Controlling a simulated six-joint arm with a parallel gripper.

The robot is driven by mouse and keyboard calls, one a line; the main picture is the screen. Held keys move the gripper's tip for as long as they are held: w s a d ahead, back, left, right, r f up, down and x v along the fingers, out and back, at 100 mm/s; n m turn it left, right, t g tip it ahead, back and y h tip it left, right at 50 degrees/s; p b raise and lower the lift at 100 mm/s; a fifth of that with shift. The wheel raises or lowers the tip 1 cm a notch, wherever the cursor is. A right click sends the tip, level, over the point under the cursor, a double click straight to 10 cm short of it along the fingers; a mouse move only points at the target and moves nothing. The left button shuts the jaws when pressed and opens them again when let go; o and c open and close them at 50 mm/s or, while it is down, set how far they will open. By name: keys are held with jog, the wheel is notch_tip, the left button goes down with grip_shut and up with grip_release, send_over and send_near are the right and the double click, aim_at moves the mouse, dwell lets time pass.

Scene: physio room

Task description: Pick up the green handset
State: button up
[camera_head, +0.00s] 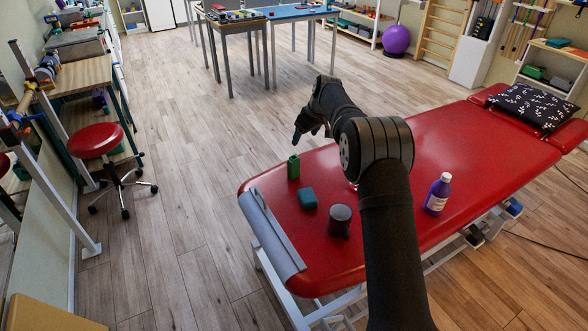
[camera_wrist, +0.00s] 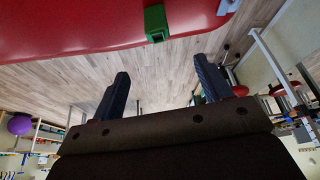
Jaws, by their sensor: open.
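The green handset (camera_head: 293,167) stands upright on the red treatment table (camera_head: 460,150), near its far left edge. In the wrist view the green handset (camera_wrist: 155,22) shows at the top, at the edge of the red surface (camera_wrist: 60,25). My gripper (camera_head: 297,137) is above and just beyond the handset in the head view, apart from it. In the wrist view my gripper (camera_wrist: 162,76) has its two dark fingers spread wide, with only floor showing between them.
A teal block (camera_head: 307,199) and a dark grey cup (camera_head: 340,220) stand near the handset. A purple bottle (camera_head: 438,194) stands right of my arm. A patterned pillow (camera_head: 530,106) lies at the table's far end. A red stool (camera_head: 96,141) is on the floor at left.

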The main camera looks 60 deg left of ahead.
send_near(295, 158)
jog(key=f, duration=0.1)
jog(key=s+f, duration=0.1)
jog(key=f, duration=0.1)
jog(key=a+f, duration=0.1)
jog(key=shift+s+f, duration=0.2)
jog(key=shift+f, duration=0.2)
jog(key=shift+w+x, duration=0.2)
jog(key=shift+x, duration=2.4)
jog(key=shift+c, duration=0.4)
jog(key=shift+w, duration=0.1)
jog(key=c, duration=1.1)
